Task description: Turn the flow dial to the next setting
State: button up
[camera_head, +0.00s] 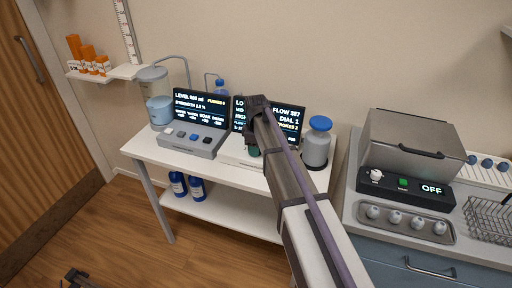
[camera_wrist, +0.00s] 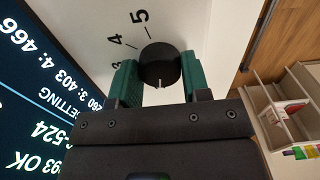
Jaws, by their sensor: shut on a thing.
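The flow dial (camera_wrist: 160,62) is a round black knob on a white panel (camera_wrist: 90,25) in the wrist view. A small white mark shows on its side facing my gripper. The printed numbers 3, 4 and 5 curve around its far side; the rest of the scale is hidden. My gripper (camera_wrist: 160,84) has its two green fingers shut on the dial, one on each side. In the head view my gripper (camera_head: 254,150) is over the panel, and my arm hides the dial. The screen (camera_head: 285,115) behind it reads FLOW 387 and DIAL 1, partly covered.
A grey button console (camera_head: 193,140) with its own screen and a jar of blue liquid (camera_head: 158,108) stand to the left. A grey bottle with a blue cap (camera_head: 317,145) stands close on the right. Further right is a steel box (camera_head: 412,140) on a cabinet.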

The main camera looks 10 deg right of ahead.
jog(key=o, duration=0.9)
notch_tip(320, 180, up, 11)
jog(key=p, duration=1)
jog(key=shift+f+p, duration=0.1)
jog(key=shift+p, duration=0.3)
